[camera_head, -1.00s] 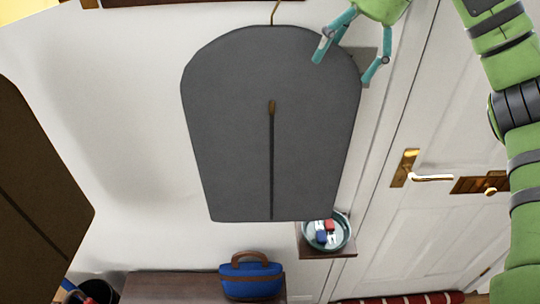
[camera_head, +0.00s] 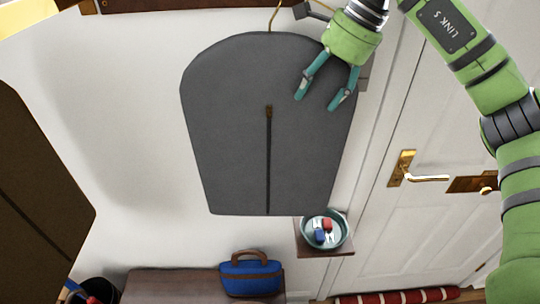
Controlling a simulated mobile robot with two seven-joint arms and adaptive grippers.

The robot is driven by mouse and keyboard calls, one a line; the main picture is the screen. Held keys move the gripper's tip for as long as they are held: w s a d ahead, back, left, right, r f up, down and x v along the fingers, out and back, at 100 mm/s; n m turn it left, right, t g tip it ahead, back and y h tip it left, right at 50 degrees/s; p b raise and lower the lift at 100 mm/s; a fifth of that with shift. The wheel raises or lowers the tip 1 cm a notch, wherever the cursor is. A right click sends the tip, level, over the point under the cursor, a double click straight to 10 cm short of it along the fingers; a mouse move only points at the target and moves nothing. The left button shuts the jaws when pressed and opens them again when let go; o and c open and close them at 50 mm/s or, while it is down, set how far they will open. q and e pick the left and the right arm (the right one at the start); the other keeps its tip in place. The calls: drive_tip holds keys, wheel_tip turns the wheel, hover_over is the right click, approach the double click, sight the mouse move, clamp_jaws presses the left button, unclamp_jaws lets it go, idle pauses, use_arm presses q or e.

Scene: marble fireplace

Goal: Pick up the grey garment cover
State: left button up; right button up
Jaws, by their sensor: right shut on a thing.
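The grey garment cover (camera_head: 230,120) hangs upright in front of the white wall, with a dark zip line down its lower middle. A brass hanger hook (camera_head: 274,16) rises from its top edge. My right gripper (camera_head: 317,102) reaches down over the cover's upper right shoulder. Its two teal fingers lie against the front of the cover, with a gap still showing between the tips, and it is shut on the cover. The grasped fold itself is hard to make out. My left gripper is not in view.
A small shelf (camera_head: 324,252) with a bowl (camera_head: 346,232) of small items is just below the cover's lower right corner. A blue bag (camera_head: 250,279) rests on a brown bench (camera_head: 170,285). A white door with a brass handle (camera_head: 420,178) is right.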

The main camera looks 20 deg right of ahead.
sight(336, 60)
drive_tip(key=shift+r, duration=0.35)
drive_tip(key=shift+c, duration=0.2)
drive_tip(key=b+v, duration=0.2)
drive_tip(key=v, duration=0.1)
drive_tip(key=shift+d, duration=0.1)
drive_tip(key=s+d, duration=0.3)
drive_tip(key=d, duration=0.4)
drive_tip(key=s+d, duration=0.4)
drive_tip(key=d, duration=0.3)
drive_tip(key=shift+s+d, duration=0.35)
drive_tip(key=shift+d, duration=0.05)
idle(0.6)
